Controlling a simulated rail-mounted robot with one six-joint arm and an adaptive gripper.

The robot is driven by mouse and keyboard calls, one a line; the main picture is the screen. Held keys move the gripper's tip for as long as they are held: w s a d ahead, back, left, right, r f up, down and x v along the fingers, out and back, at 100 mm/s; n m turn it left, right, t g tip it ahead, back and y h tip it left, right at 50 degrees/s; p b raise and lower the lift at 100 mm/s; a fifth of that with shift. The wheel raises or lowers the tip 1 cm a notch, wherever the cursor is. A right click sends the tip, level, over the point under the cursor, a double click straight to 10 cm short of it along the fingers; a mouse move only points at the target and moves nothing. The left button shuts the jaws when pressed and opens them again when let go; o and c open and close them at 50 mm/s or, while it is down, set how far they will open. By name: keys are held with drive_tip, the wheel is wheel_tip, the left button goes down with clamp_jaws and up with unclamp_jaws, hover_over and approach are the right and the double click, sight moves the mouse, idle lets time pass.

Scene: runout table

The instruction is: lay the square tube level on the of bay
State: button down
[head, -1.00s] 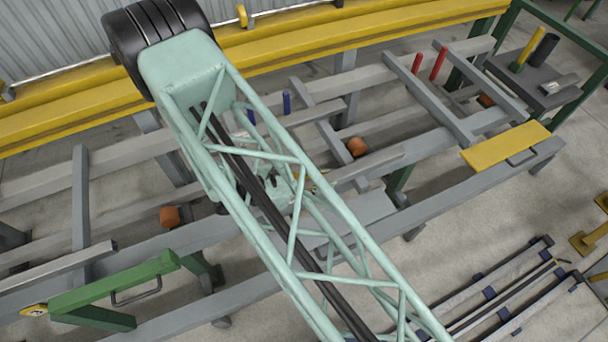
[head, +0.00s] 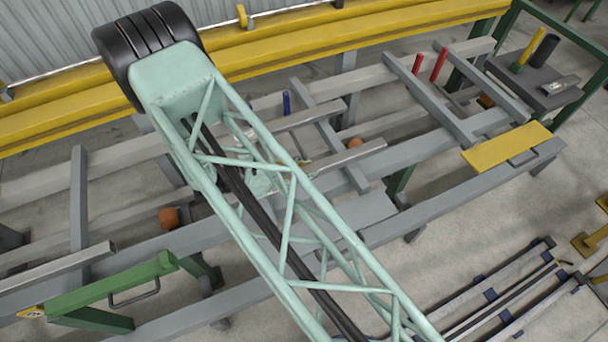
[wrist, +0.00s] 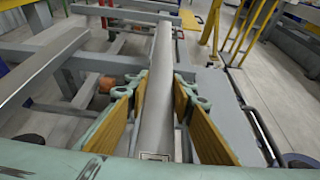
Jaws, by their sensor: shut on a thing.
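The square tube (wrist: 156,100) is a long grey bar that runs away from me between the jaws of my gripper (wrist: 160,92) in the wrist view. The jaws are pale green with yellow-brown ribbed pads and are shut on the tube. In the head view the tube's right part (head: 350,157) sticks out past my lattice arm, above the grey rails. My gripper (head: 268,182) is mostly hidden there behind the arm. Whether the tube is exactly level, or touches a rail, I cannot tell.
Another grey bar (head: 318,114) lies by a blue pin (head: 287,102). Two red pins (head: 417,63) stand farther right, near a yellow plate (head: 506,146). Orange-brown blocks (head: 169,217) sit low among the rails. A green handled frame (head: 115,285) is at front left. Loose bars lie on the floor rack.

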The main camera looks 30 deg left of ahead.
drive_tip(key=shift+a, duration=0.1)
drive_tip(key=shift+a, duration=0.25)
drive_tip(key=shift+a+f, duration=0.1)
drive_tip(key=shift+f, duration=0.25)
drive_tip(key=shift+f+b, duration=0.5)
drive_tip(key=shift+f, duration=0.9)
drive_tip(key=shift+f+b, duration=0.35)
drive_tip(key=shift+f, duration=0.15)
drive_tip(key=c, duration=2.3)
unclamp_jaws()
drive_tip(key=shift+o, duration=0.2)
drive_tip(key=shift+r, duration=0.1)
